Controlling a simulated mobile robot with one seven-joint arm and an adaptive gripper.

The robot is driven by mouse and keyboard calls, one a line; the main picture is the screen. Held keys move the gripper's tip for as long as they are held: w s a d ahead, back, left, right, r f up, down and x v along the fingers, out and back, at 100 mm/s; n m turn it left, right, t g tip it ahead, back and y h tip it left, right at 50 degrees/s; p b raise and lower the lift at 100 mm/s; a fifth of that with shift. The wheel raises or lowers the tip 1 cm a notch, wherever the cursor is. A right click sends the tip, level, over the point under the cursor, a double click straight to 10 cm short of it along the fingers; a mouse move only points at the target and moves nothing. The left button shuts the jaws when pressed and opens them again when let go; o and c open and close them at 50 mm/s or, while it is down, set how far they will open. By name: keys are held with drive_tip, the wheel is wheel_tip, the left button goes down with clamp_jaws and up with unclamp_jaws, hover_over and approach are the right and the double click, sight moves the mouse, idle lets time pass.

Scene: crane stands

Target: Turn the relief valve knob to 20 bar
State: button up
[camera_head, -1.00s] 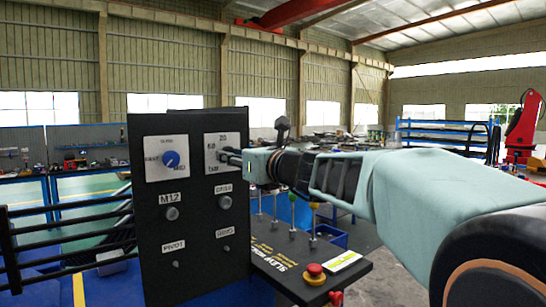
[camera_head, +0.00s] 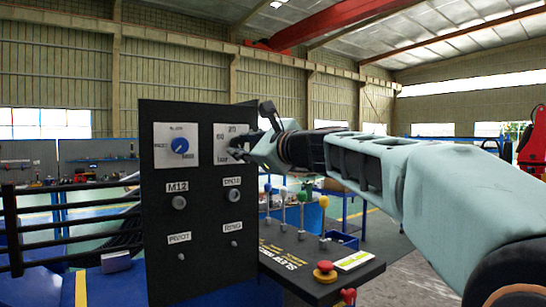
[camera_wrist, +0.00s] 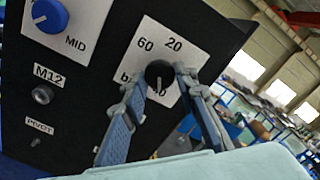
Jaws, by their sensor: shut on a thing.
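The relief valve knob (camera_wrist: 158,73) is a small black round knob on a white dial plate. In the wrist view the plate (camera_wrist: 192,56) reads 60 and 20, with "bar" and another number partly hidden lower down. My gripper (camera_wrist: 160,78) has one finger on each side of the knob and is shut on it. I cannot read the knob's pointer clearly. In the head view my gripper (camera_head: 243,148) reaches the plate (camera_head: 222,128) from the right and hides the knob.
The black panel (camera_head: 205,262) also carries a blue knob (camera_head: 180,146) on a second white plate, left of my gripper. Round fittings sit below. Coloured levers (camera_head: 303,205) and a red emergency button (camera_head: 325,267) stand on the console under my arm.

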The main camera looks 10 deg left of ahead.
drive_tip(key=n+b, duration=0.4)
drive_tip(key=n, duration=0.2)
drive_tip(key=shift+f+n, duration=0.1)
drive_tip(key=shift+n, duration=0.2)
drive_tip(key=n+b, duration=0.1)
drive_tip(key=n, duration=0.1)
drive_tip(key=n+b, duration=0.2)
drive_tip(key=n, duration=0.1)
drive_tip(key=shift+r+n, duration=0.2)
drive_tip(key=shift+n, duration=0.1)
drive_tip(key=o, duration=1.1)
drive_tip(key=shift+o, duration=0.2)
drive_tip(key=shift+d, duration=0.1)
drive_tip(key=v, duration=0.7)
drive_tip(key=shift+s, duration=0.2)
